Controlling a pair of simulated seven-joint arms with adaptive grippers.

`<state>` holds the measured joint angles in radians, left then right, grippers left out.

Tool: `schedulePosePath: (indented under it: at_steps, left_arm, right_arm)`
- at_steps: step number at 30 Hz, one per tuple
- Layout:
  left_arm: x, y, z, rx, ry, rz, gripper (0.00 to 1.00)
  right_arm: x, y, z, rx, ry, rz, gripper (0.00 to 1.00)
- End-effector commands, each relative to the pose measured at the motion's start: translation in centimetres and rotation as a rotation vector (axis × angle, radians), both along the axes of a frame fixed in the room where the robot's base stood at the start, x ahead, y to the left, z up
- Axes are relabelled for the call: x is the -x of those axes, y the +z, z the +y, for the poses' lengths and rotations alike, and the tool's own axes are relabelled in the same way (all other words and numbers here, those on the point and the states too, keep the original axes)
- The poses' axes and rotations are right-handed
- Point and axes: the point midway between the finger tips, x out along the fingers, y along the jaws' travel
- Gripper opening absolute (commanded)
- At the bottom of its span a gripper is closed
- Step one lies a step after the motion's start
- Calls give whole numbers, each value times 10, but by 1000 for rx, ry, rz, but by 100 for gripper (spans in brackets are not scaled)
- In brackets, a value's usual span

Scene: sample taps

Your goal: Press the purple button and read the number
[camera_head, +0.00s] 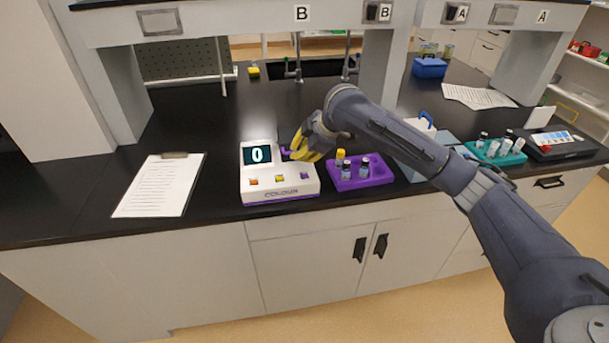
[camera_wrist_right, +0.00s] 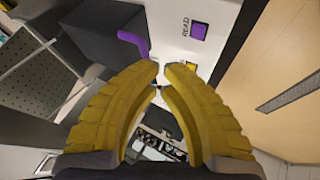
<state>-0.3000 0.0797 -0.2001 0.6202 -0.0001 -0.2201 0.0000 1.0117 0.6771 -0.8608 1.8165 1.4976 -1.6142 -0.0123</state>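The white colour meter (camera_head: 262,190) stands on the black bench, its dark display (camera_head: 257,155) showing "0". Its purple button (camera_head: 304,176) is at the right end of a row with an orange and a yellow button. In the right wrist view the purple button (camera_wrist_right: 199,30), labelled READ, lies beyond the fingertips and to their right, uncovered. My right gripper (camera_head: 294,154) is over the meter's back right part, behind and above the purple button, apart from it. In the right wrist view its yellow fingers (camera_wrist_right: 161,68) are closed together, with nothing seen between them. My left gripper is not in view.
A purple rack (camera_head: 376,181) with several vials stands right of the meter. The meter's dark sample housing with a purple tab (camera_wrist_right: 133,44) is close to the fingers. A clipboard (camera_head: 158,188) lies left; a teal rack (camera_head: 510,159) stands farther right.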

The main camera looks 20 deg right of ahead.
Motion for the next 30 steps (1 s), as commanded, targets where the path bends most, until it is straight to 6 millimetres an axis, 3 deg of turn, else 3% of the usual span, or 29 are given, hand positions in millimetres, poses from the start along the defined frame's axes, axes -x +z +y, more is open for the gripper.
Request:
schedulePosePath:
  at_steps: [12, 27, 28, 30]
  left_arm:
    - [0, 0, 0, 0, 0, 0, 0]
    - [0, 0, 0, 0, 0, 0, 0]
    - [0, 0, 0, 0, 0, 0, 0]
    - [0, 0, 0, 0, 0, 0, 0]
  right_arm:
    - [0, -34, 0, -1, -2, 1, 0]
    - [0, -39, 0, 0, 0, -1, 0]
    - [0, -39, 0, 0, -1, -1, 4]
    - [0, -39, 0, 0, -1, -1, 0]
